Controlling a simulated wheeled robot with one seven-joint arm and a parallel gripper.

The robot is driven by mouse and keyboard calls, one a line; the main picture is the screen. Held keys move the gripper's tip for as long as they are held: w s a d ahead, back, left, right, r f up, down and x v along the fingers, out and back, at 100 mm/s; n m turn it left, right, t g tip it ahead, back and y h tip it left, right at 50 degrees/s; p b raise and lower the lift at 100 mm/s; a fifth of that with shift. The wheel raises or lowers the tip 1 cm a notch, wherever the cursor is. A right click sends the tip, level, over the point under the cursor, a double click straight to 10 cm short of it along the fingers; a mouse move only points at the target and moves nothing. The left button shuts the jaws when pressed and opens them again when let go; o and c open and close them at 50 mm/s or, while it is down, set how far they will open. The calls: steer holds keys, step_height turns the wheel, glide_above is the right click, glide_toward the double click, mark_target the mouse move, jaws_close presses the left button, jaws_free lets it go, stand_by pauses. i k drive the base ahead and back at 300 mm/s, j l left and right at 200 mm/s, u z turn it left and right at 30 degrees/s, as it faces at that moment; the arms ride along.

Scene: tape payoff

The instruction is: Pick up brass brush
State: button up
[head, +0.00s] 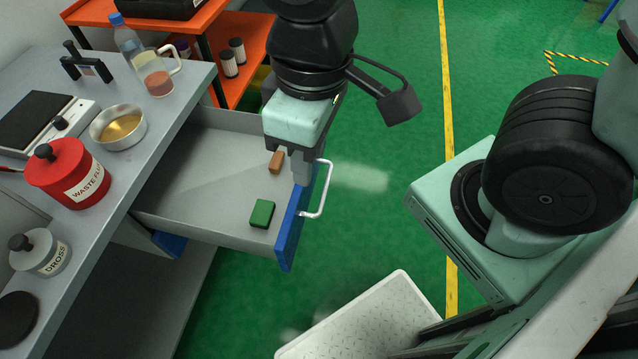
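The open drawer (190,190) holds a small brown block-like object (276,161), which may be the brass brush; no bristles can be made out. A green block (262,213) lies nearer in the same drawer. My gripper (301,170) points down at the drawer's front end, just right of the brown object and close to the blue drawer front. Its fingers partly overlap that front and the handle, and the gap between them cannot be made out. Whether the fingers touch the brown object cannot be told.
The blue drawer front (288,232) carries a pale handle (321,190). The bench holds a red waste pot (66,177), a dross pot (40,252), a pan (118,128), a scale (45,122) and a bottle (128,40). An orange shelf (240,32) stands behind.

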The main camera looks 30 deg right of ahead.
mark_target(278, 158)
steer(key=i+l+u, duration=0.1)
steer(key=l+u, duration=1.35)
steer(key=k+j, duration=0.05)
steer(key=j, duration=0.1)
